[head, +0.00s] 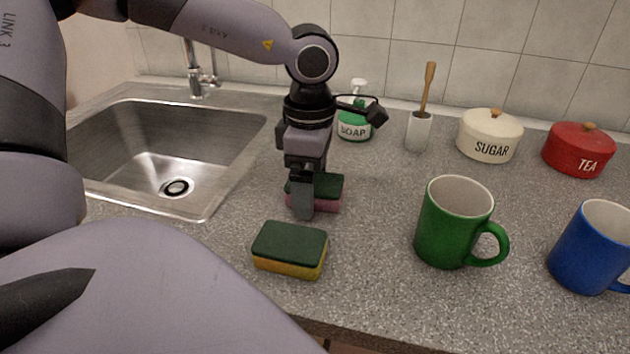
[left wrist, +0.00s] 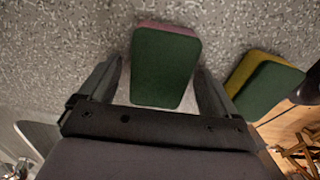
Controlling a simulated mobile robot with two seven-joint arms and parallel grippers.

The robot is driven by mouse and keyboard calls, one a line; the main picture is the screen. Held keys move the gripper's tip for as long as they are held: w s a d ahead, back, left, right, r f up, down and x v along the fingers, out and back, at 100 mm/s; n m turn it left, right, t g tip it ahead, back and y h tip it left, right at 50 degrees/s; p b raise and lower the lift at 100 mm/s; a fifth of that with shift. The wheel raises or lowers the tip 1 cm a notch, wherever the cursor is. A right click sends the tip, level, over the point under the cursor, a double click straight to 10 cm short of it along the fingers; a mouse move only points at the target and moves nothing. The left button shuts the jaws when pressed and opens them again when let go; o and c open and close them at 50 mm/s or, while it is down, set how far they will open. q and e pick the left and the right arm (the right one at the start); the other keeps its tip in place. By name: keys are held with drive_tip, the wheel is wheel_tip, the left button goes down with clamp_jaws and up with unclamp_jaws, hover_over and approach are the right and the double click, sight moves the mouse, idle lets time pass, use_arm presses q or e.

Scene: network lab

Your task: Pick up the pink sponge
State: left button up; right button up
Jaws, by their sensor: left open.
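The pink sponge (head: 328,204) has a dark green top and lies on the counter right of the sink. My left gripper (head: 303,205) reaches down over it and hides part of it in the head view. In the left wrist view the pink sponge (left wrist: 165,68) lies between the two spread fingers of my left gripper (left wrist: 160,85), with a gap on both sides. The gripper is open and holds nothing. My right gripper is not in view.
A yellow sponge (head: 288,262) with a green top lies nearer the front edge. A green mug (head: 445,230) and blue mug (head: 587,250) stand right. Behind are a soap bottle (head: 354,124), a brush holder (head: 418,132), sugar jar (head: 488,138) and tea jar (head: 577,153). The sink (head: 235,160) is left.

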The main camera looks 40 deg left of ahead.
use_arm(q)
drive_tip(key=c, duration=1)
drive_tip(key=shift+r+p, duration=1.05)
drive_tip(key=shift+r, duration=9)
